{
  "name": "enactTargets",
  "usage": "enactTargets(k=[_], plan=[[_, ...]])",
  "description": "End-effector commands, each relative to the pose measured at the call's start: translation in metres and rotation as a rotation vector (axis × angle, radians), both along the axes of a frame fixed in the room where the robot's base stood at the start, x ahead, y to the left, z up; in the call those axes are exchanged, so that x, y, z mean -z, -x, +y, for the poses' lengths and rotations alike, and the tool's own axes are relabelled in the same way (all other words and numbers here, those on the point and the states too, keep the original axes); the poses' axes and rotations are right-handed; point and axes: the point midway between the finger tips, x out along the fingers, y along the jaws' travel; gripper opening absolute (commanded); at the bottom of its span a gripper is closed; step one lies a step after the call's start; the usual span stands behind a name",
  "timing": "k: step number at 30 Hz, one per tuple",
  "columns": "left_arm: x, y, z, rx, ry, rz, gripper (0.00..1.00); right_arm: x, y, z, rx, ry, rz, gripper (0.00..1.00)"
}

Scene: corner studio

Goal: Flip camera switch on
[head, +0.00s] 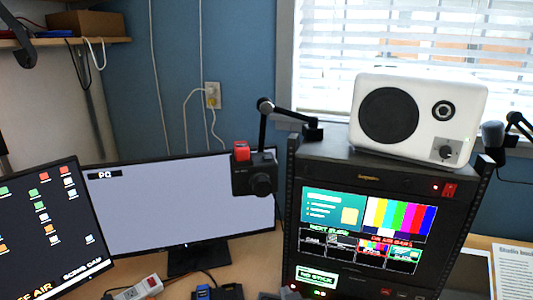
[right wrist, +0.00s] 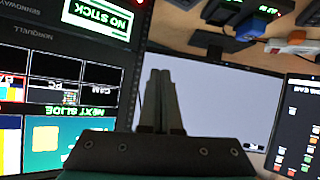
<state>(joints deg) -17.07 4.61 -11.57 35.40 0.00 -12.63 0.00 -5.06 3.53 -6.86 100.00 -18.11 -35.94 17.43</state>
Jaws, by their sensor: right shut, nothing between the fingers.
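A black camera (head: 260,180) hangs on a black jointed arm in front of the wide monitor in the head view. A red block (head: 241,151) sits on its top left; I cannot tell whether it is the switch or how it is set. My right gripper (right wrist: 160,75) is shut and empty in the right wrist view, its fingers against the pale monitor screen, beside the rack's display. The camera does not show clearly in that view. In the head view I cannot make out the right gripper's fingers clearly. My left gripper is not in view.
A black rack (head: 330,160) with a lit screen (head: 367,230) and a red rocker switch (head: 449,190) stands at right, a white speaker (head: 425,115) on top. A wide monitor (head: 150,210) and a second monitor (head: 45,225) stand left. A power strip (head: 138,289) lies on the desk.

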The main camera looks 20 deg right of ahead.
Motion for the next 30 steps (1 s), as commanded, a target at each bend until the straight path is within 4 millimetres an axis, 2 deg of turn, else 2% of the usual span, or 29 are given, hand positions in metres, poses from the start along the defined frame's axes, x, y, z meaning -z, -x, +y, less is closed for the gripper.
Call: enactTargets(k=[1,3,6,9,12,15,18,30], plan=[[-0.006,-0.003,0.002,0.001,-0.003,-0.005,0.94,-0.043,-0.023,-0.001,0.009,-0.005,-0.104,0.00],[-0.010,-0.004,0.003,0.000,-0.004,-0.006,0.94,-0.095,-0.047,-0.002,0.017,-0.011,-0.238,0.00],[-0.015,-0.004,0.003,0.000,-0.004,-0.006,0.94,-0.165,-0.071,-0.003,0.022,-0.022,-0.410,0.00],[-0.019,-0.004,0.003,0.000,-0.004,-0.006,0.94,-0.222,-0.084,-0.002,0.019,-0.028,-0.549,0.00],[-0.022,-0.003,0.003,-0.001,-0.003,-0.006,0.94,-0.263,-0.089,-0.001,0.015,-0.035,-0.647,0.00],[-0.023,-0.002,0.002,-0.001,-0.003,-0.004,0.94,-0.286,-0.091,-0.001,0.010,-0.038,-0.703,0.00],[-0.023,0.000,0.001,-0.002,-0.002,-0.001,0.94,-0.295,-0.091,0.000,0.008,-0.039,-0.726,0.00],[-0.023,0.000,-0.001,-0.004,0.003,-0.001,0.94,-0.295,-0.094,0.000,0.008,-0.038,-0.727,0.00]])
